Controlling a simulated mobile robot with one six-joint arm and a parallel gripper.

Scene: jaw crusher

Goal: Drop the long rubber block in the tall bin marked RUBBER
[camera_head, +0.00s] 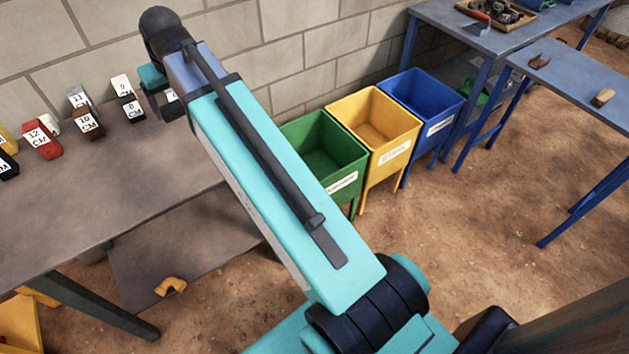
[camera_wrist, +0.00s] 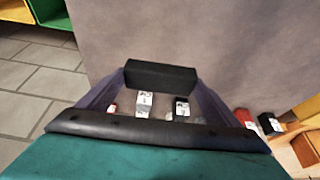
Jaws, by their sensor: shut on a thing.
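My gripper (camera_wrist: 160,82) is shut on a long black block (camera_wrist: 160,73), which lies crosswise between the two fingers in the wrist view. In the head view my gripper is over the back of the grey table, mostly hidden behind my arm. Three open bins stand on legs by the wall: green (camera_head: 330,148), yellow (camera_head: 375,118) and blue (camera_head: 424,98). Each has a white label, too small or slanted to read, so I cannot tell which says RUBBER. Parts of a green and a yellow bin show top left in the wrist view.
Several numbered blocks stand on the grey table (camera_head: 110,190), including a red one (camera_head: 43,140) and a brown one (camera_head: 89,124). Blue benches stand at right, one holding a wooden block (camera_head: 602,98). Bare floor (camera_head: 450,215) lies before the bins.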

